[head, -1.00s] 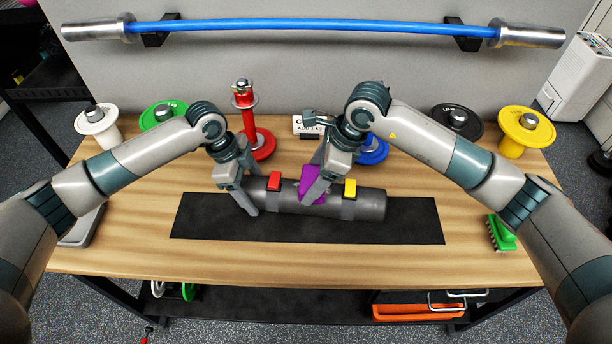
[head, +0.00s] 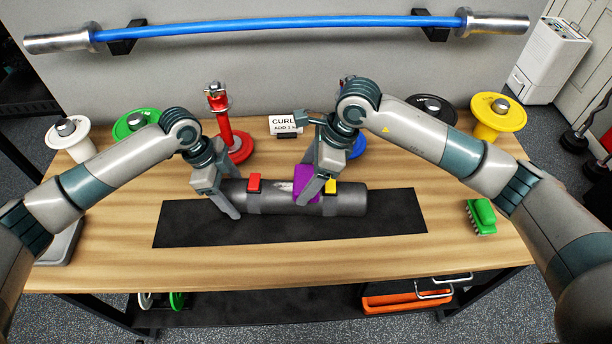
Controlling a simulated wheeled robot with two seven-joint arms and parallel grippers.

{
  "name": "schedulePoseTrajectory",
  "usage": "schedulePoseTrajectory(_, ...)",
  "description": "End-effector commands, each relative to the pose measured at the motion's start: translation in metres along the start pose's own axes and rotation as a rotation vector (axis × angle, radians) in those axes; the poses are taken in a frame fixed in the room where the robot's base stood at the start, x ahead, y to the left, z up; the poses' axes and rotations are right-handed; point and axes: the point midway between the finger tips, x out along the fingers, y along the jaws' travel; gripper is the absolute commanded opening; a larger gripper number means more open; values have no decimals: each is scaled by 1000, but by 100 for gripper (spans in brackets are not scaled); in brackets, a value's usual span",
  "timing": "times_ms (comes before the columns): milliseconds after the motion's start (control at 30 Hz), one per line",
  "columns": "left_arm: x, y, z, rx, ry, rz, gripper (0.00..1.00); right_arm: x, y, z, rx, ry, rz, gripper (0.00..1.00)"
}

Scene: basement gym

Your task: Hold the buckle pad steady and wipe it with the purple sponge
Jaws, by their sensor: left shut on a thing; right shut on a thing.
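The buckle pad (head: 275,203) is a dark grey cylinder lying across the black mat (head: 380,222). It has a red buckle (head: 254,184) towards its left and a yellow buckle (head: 330,187) towards its right. My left gripper (head: 228,208) is shut on the pad's left end. My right gripper (head: 306,192) is shut on the purple sponge (head: 303,180), which is at the pad's top between the buckles, close to the yellow one. The fingers partly hide the sponge, and I cannot tell how firmly it touches. A pale patch (head: 283,186) shows on the pad left of the sponge.
Behind the pad stand a red post (head: 224,125), a "CURL" card (head: 284,125) and a blue weight (head: 357,146), partly hidden. White, green, black and yellow weights line the back. A green brush (head: 481,215) lies at right. The front strip of the table (head: 300,258) is clear.

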Motion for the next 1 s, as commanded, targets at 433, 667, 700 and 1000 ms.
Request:
schedulePoseTrajectory(433, 0, 0, 0, 0, 0, 0, 36, 9, 0, 20, -1, 0, 1, 52)
schedulePoseTrajectory(667, 0, 0, 0, 0, 0, 0, 36, 14, 0, 33, 0, 0, 1, 52)
schedulePoseTrajectory(700, 0, 0, 0, 0, 0, 0, 36, 14, 0, 35, 0, 0, 0, 52)
schedulePoseTrajectory(1000, 0, 0, 0, 0, 0, 0, 36, 21, 0, 51, 0, 0, 0, 52)
